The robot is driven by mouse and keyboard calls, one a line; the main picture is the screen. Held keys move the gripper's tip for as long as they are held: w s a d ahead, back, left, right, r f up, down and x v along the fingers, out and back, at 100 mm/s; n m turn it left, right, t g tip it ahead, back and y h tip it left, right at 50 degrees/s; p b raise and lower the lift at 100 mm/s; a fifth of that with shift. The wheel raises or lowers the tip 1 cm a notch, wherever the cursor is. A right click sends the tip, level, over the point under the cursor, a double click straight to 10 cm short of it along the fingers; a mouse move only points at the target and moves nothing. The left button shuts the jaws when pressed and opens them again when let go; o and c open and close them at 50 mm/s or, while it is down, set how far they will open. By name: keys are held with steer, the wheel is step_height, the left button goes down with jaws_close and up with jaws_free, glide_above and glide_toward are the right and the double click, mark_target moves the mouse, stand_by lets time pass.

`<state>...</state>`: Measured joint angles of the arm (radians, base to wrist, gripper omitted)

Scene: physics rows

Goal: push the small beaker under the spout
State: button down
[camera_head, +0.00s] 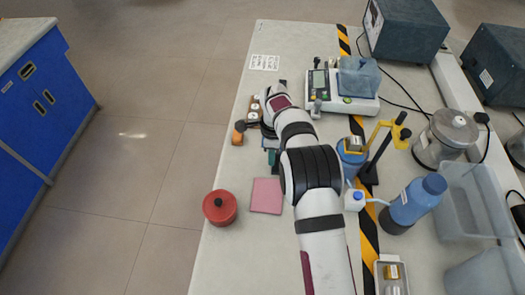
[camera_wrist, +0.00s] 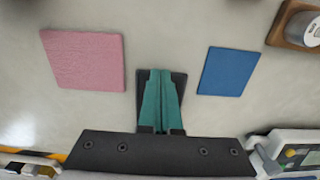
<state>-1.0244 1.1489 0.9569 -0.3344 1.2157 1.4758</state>
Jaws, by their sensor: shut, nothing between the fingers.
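My gripper (camera_wrist: 160,100) is shut and empty, its teal fingers together over a dark square pad (camera_wrist: 180,85) on the bench. In the head view it is mostly hidden behind my arm. A blue bottle (camera_head: 418,198) stands right of my arm, with a thin pale spout (camera_head: 376,201) reaching left. A small whitish vessel (camera_head: 355,200) with a blue spot sits at the spout's end; I cannot tell whether it is the small beaker or exactly under the tip. A blue vessel (camera_head: 351,163) stands farther back below a yellow clamp (camera_head: 378,133). No beaker is at my fingertips.
A blue pad (camera_wrist: 229,71) lies right of my fingers in the wrist view. A balance (camera_head: 340,100) stands at the back; a clear bin (camera_head: 470,200) is at right.

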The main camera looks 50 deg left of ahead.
steer(key=shift+w+d, duration=0.25)
steer(key=w+d, duration=0.6)
steer(key=shift+w+d, duration=0.15)
steer(key=shift+d, duration=0.05)
steer(key=shift+a, duration=0.1)
